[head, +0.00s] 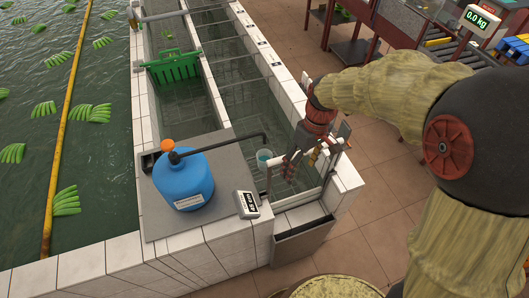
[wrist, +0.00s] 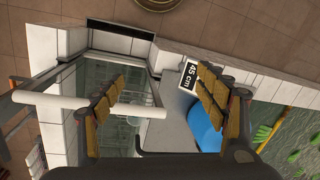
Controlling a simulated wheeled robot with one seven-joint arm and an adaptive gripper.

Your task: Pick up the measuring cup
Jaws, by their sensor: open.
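The measuring cup (head: 264,158) is a small, pale, see-through cup below the end of the dark spout, over the water channel in the head view. In the wrist view a faint pale round shape between the fingers (wrist: 133,120) may be the cup, but it is hard to make out. My gripper (head: 297,168) is just right of the cup in the head view and apart from it. In the wrist view my gripper (wrist: 158,103) shows its two padded fingers spread wide, with nothing held between them.
A blue tank (head: 184,180) with an orange cap and dark spout (head: 235,138) stands left on a grey slab. A green crate (head: 173,68) is farther up the tiled channel. A white pipe (wrist: 60,106) crosses the wrist view.

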